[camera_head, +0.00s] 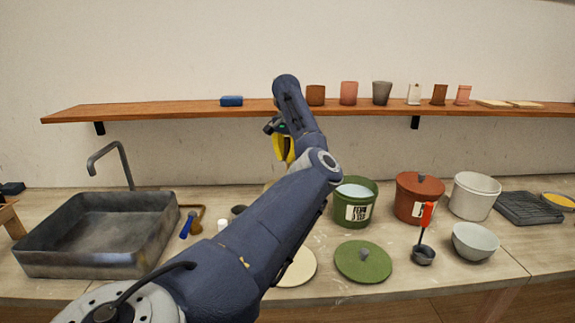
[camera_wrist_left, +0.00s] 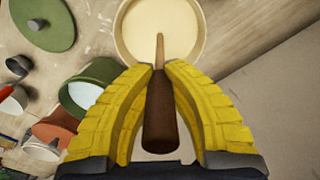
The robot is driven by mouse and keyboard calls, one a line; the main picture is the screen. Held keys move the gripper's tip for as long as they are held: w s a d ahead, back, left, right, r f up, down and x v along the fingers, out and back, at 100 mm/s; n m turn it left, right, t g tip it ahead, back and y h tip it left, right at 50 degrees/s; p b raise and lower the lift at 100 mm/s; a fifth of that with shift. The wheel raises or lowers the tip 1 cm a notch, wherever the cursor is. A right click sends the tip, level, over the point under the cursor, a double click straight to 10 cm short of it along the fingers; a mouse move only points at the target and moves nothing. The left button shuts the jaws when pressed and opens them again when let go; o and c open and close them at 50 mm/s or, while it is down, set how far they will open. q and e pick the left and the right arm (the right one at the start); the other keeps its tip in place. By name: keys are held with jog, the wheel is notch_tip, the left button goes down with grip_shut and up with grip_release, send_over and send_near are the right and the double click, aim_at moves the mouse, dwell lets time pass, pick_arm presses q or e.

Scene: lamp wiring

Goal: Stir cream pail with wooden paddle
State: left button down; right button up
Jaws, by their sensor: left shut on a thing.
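My left gripper (camera_head: 283,147) has yellow ribbed fingers and is raised above the worktop near the back wall. In the left wrist view the gripper (camera_wrist_left: 158,75) is shut on the wooden paddle (camera_wrist_left: 160,110), with its dark brown handle between the fingers. The paddle's paler end points at the cream pail (camera_wrist_left: 200,30), a round pail with pale cream inside. The paddle end overlaps the pail's near side in that view; I cannot tell whether it touches the cream. In the head view my arm hides the pail and paddle. My right gripper is not in view.
A green pail (camera_head: 366,212), a red-brown lidded pail (camera_head: 404,208), a white pail (camera_head: 474,197) and a grey bowl (camera_head: 474,242) stand right of my arm. A green lid (camera_head: 363,262) and cream lid (camera_head: 300,268) lie in front. A sink (camera_head: 95,240) is left; a shelf (camera_head: 200,111) spans behind.

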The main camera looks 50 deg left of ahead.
aim_at(287, 138)
pick_arm(q)
jog(key=shift+r, duration=5.3)
jog(key=shift+r, duration=1.9)
jog(key=shift+s, duration=0.15)
